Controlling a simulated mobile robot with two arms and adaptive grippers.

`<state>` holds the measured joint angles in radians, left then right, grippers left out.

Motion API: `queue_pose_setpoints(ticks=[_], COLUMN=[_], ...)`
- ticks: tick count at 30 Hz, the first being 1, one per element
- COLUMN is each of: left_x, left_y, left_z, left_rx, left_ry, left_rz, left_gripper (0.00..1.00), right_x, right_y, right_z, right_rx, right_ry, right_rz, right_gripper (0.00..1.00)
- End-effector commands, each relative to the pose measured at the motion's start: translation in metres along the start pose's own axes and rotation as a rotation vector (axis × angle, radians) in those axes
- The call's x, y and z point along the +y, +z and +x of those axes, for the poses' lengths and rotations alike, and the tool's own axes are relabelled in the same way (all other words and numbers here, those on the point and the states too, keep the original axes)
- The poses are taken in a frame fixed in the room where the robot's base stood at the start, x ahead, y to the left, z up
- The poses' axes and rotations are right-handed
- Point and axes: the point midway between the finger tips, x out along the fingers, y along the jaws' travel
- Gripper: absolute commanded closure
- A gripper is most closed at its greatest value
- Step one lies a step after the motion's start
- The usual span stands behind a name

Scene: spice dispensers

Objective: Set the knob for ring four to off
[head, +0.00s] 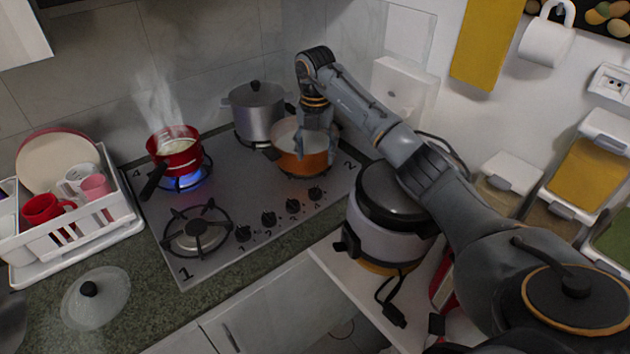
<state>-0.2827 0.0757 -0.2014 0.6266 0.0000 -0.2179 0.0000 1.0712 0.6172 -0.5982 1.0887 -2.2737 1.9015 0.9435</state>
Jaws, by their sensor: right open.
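The hob (228,190) is set in the counter, with the numbers 4, 2 and 1 printed at its corners. Ring four is at the back left, where a blue flame (188,178) burns under a steaming red pan (174,150). Several black knobs stand in a row along the front edge, from the leftmost knob (243,234) to the rightmost knob (315,193). I cannot read which knob belongs to ring four. My right gripper (315,156) is open and points down at the orange pot, behind and apart from the knobs. My left gripper is not in view.
The orange pot (290,160) and a lidded steel pot (256,112) stand at the right and back of the hob. The front left ring (196,232) is empty. A rice cooker (385,225) stands right of the hob. A dish rack (75,235) and glass lid (95,300) are left.

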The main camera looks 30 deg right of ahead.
Motion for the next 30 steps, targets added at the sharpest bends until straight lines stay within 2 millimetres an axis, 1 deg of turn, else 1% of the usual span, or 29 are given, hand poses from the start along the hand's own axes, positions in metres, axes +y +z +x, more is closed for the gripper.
queue_pose_setpoints(ticks=[1, 3, 6, 7, 9, 11, 15, 18, 20, 24, 29, 30], left_x=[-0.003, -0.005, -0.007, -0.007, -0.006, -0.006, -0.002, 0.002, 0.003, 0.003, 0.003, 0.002], left_y=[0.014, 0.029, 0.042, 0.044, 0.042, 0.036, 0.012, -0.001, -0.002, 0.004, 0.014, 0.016], left_z=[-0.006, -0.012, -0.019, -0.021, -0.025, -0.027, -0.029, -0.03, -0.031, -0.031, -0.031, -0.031], left_rx=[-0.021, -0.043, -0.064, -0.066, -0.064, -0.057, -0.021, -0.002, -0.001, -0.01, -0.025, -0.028], left_ry=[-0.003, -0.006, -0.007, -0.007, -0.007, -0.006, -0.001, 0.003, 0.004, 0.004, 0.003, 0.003], left_rz=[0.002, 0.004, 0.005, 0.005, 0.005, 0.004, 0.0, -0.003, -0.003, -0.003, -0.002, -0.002], left_gripper=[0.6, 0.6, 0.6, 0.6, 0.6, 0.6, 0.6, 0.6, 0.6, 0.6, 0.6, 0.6], right_x=[-0.001, -0.001, 0.0, 0.0, 0.0, 0.001, 0.001, 0.001, 0.001, 0.001, 0.001, 0.001], right_y=[-0.002, -0.002, -0.002, -0.002, -0.002, -0.002, -0.001, -0.001, -0.001, -0.001, -0.001, -0.001], right_z=[0.009, 0.024, 0.046, 0.053, 0.067, 0.079, 0.1, 0.11, 0.114, 0.117, 0.117, 0.117], right_rx=[0.006, 0.006, 0.006, 0.007, 0.005, 0.005, 0.004, 0.003, 0.002, 0.001, 0.001, 0.001], right_ry=[-0.004, -0.004, -0.002, -0.002, -0.001, 0.0, 0.002, 0.002, 0.002, 0.002, 0.002, 0.002], right_rz=[-0.001, -0.001, 0.0, -0.001, -0.002, -0.001, -0.001, -0.003, -0.003, -0.003, -0.003, -0.003], right_gripper=[0.41, 0.41, 0.41, 0.41, 0.41, 0.41, 0.41, 0.41, 0.41, 0.41, 0.41, 0.43])
